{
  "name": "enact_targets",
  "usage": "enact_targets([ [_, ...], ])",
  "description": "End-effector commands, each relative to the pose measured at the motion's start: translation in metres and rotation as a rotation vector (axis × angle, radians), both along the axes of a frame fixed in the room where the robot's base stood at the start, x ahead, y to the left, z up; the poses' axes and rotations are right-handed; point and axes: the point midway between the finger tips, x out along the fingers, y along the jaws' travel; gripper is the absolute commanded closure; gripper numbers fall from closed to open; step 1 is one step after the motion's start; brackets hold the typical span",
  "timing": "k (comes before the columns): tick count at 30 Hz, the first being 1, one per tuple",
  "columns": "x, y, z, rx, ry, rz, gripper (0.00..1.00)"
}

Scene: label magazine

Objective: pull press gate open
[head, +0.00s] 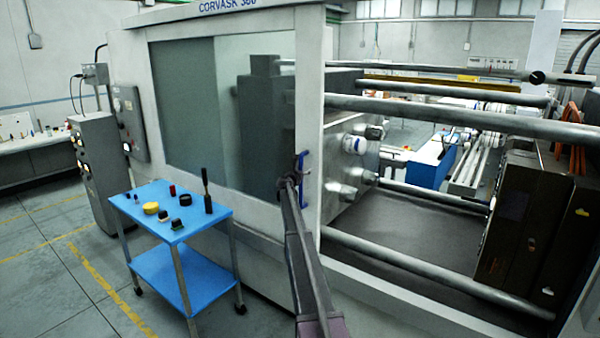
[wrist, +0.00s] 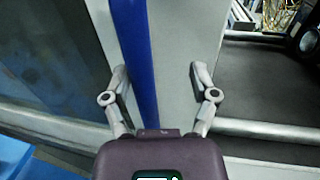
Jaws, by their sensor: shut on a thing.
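The press gate (head: 309,110) is the pale panel with a large window (head: 190,110) on the front of the press, in the head view. A vertical blue handle (head: 303,164) is on its right edge. My gripper (head: 290,185) reaches up to this handle from below and is shut on it. In the wrist view the blue handle (wrist: 134,60) runs up between the two fingers (wrist: 158,78), close to the left one. Right of the gate's edge, the press interior with its bars and platen is exposed. The exact finger contact is hard to see.
A blue cart (head: 172,262) with small items and an upright dark tool on top stands left of my arm. Thick steel tie bars (head: 450,115) cross the opening at right. A grey control cabinet (head: 97,165) stands at far left. Floor shows at lower left.

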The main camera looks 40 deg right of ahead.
Motion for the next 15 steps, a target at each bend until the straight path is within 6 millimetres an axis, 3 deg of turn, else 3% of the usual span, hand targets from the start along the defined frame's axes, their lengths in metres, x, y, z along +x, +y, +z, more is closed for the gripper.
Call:
enact_targets([
  [8, -0.017, 0.022, 0.000, 0.000, 0.000, -0.003, 0.35],
  [15, -0.036, 0.055, 0.000, 0.000, 0.001, 0.000, 0.35],
])
